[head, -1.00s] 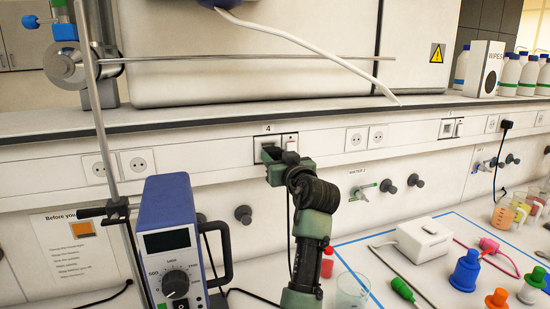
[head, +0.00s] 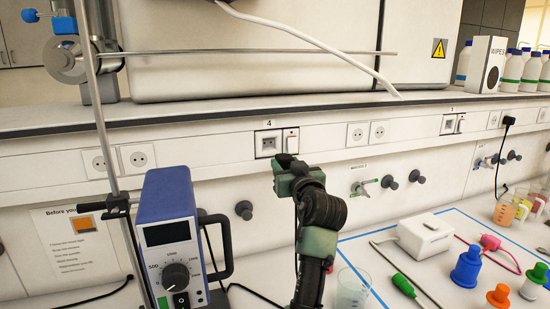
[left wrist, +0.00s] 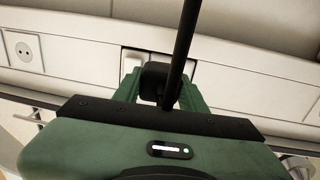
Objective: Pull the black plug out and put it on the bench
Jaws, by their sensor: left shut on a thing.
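The black plug (left wrist: 154,80) sits between the green fingers of my left gripper (left wrist: 152,92), with its thick black cable (left wrist: 184,45) running up across the left wrist view. In the head view my left gripper (head: 288,172) is just below the wall socket marked 4 (head: 268,143), whose face now shows with nothing in it. The plug is mostly hidden by the gripper in the head view. The bench (head: 350,245) lies below the gripper, its top clear of the held plug. My right gripper is not in view.
A blue stirrer box (head: 168,225) with a metal rod stands left of my arm. A beaker (head: 352,290), a white box (head: 424,236) and blue and orange stoppers stand to the right. Another black plug (head: 507,122) is in a socket at far right.

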